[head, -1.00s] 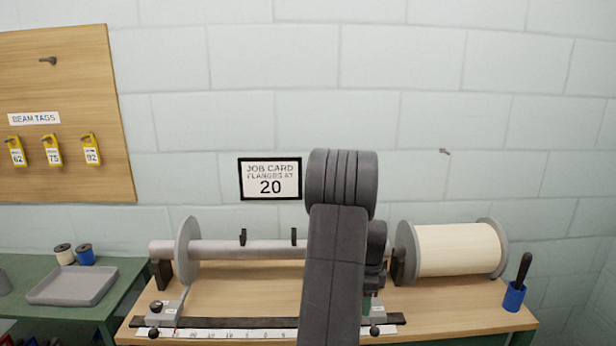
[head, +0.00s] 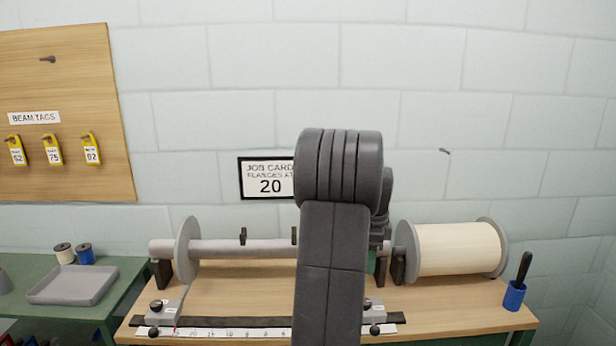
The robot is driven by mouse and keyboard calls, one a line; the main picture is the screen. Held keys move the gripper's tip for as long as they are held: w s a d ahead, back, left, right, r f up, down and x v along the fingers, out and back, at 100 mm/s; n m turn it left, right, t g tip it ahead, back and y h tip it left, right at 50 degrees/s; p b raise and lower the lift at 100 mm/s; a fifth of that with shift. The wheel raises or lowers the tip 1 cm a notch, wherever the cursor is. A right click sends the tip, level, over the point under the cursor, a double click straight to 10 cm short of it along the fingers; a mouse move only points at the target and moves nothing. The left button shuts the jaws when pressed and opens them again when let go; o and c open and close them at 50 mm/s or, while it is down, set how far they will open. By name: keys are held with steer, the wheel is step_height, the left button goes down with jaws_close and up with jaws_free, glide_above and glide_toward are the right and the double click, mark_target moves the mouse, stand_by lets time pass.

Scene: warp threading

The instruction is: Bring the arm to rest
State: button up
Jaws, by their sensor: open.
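My dark grey arm rises through the middle of the head view, with its rounded elbow joint in front of the wall. Some of my wrist links show just right of it. My gripper is hidden behind the arm, so its fingers do not show. Behind the arm, a grey beam (head: 222,247) with a left flange disc (head: 187,252) lies across the wooden bench (head: 230,286). The arm covers the beam's right part. A job card (head: 262,187) on the wall reads 20 and is partly covered by the arm.
A scale rule (head: 230,333) runs along the bench front, with a clamp block (head: 163,308) at its left. A cream warp spool (head: 458,249) and a blue pot (head: 514,297) stand right. A grey tray (head: 73,285) is on the green table left. The tag board (head: 70,90) hangs above.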

step_height(320, 180, down, 14)
steer(key=shift+f, duration=0.1)
steer(key=shift+n+p, duration=0.3)
steer(key=shift+n, duration=0.2)
steer(key=n, duration=0.3)
steer(key=shift+r+n+p, duration=0.2)
steer(key=shift+n+p, duration=0.1)
steer(key=shift+n, duration=0.1)
steer(key=n+p, duration=0.1)
steer(key=n, duration=0.3)
steer(key=shift+n, duration=0.3)
steer(key=n+p, duration=0.1)
steer(key=n, duration=0.3)
steer(key=shift+p, duration=0.3)
steer(key=n+p, duration=0.1)
steer(key=n, duration=0.3)
steer(key=shift+n+p, duration=0.3)
steer(key=shift+p, duration=0.05)
steer(key=shift+a, duration=0.15)
